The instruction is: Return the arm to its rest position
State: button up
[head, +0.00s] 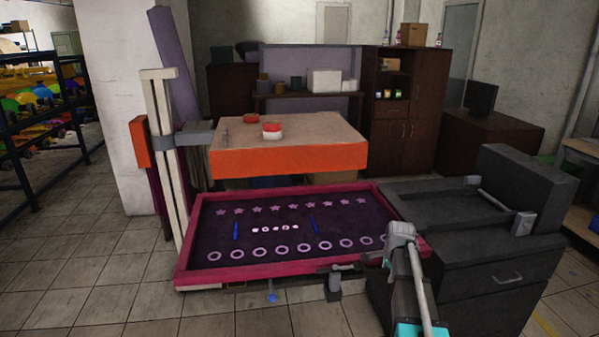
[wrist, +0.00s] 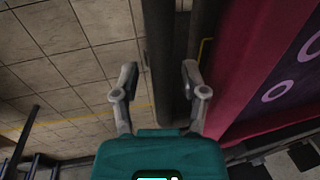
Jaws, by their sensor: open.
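My gripper (wrist: 160,72) shows in the wrist view with its two grey fingers spread apart and nothing between them. Beyond the fingers are a dark upright strip and the tiled floor. In the head view part of my arm (head: 402,242), grey with turquoise at the bottom edge, stands in front of the front right corner of the printing table (head: 190,262). I cannot make out the fingers in the head view. The table's pink frame is also at the right of the wrist view (wrist: 247,92), to the right of the fingers and apart from them.
An orange-sided press head (head: 290,161) is above the back of the printing table, with red and white items on top. A dark grey cabinet (head: 505,275) stands close to the right of my arm. Tiled floor (head: 95,285) is open at the left. Shelves line the far left.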

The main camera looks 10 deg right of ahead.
jog(key=shift+s+r+p, duration=0.2)
jog(key=shift+r+p, duration=0.35)
jog(key=shift+r, duration=0.1)
jog(key=s+a+r+n+g+p, duration=0.1)
jog(key=s+a+r+n+p, duration=0.2)
jog(key=s+a+n, duration=0.5)
jog(key=s+a+r+n+g+p, duration=0.1)
jog(key=s+a+r+n+p, duration=0.1)
jog(key=s+a+n, duration=0.7)
jog(key=s+a+p, duration=0.1)
jog(key=a, duration=0.2)
jog(key=shift+r, duration=0.4)
jog(key=shift+c, duration=0.2)
